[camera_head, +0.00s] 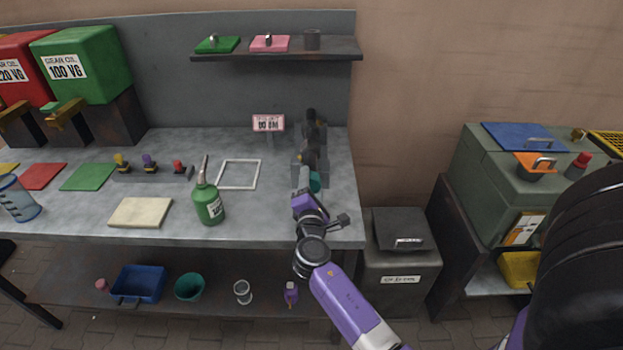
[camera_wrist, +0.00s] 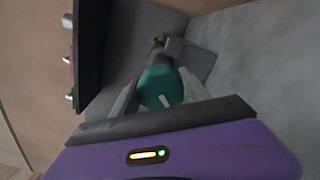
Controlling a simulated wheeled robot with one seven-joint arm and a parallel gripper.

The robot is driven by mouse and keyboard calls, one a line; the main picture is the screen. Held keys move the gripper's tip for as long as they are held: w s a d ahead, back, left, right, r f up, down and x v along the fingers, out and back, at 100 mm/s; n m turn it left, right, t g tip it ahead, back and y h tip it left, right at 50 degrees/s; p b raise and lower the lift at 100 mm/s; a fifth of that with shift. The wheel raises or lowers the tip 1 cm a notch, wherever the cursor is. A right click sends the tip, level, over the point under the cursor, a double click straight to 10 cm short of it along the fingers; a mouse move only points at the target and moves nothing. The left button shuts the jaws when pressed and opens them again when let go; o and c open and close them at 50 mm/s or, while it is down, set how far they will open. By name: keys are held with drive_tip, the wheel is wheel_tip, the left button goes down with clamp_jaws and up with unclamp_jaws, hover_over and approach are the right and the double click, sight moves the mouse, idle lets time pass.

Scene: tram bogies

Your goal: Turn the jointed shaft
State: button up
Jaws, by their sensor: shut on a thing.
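The jointed shaft (camera_head: 311,155) stands in a grey bracket at the right end of the workbench. Its dark parts run back from a teal end (camera_head: 315,182). In the wrist view the teal end (camera_wrist: 159,84) sits between the two grey fingers of my gripper (camera_wrist: 160,92), which are shut on it. A short pale mark shows on the teal face. Behind it the wrist view shows a dark section and a small brass-coloured piece (camera_wrist: 156,41). In the head view my gripper (camera_head: 307,183) reaches the teal end from the front and partly hides it.
A white square frame (camera_head: 239,174) and a green oil can (camera_head: 208,202) are to the left. A shelf (camera_head: 275,52) hangs above. A grey bin (camera_head: 400,250) stands right of the bench.

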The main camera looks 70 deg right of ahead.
drive_tip(key=n+p, duration=0.2)
drive_tip(key=n, duration=0.2)
drive_tip(key=shift+w+a+r+n, duration=0.1)
drive_tip(key=shift+n, duration=0.2)
drive_tip(key=shift+n+p, duration=1.3)
drive_tip(key=shift+n, duration=0.7)
drive_tip(key=o, duration=1.4)
drive_tip(key=shift+b+v, duration=0.5)
drive_tip(key=shift+v, duration=3.4)
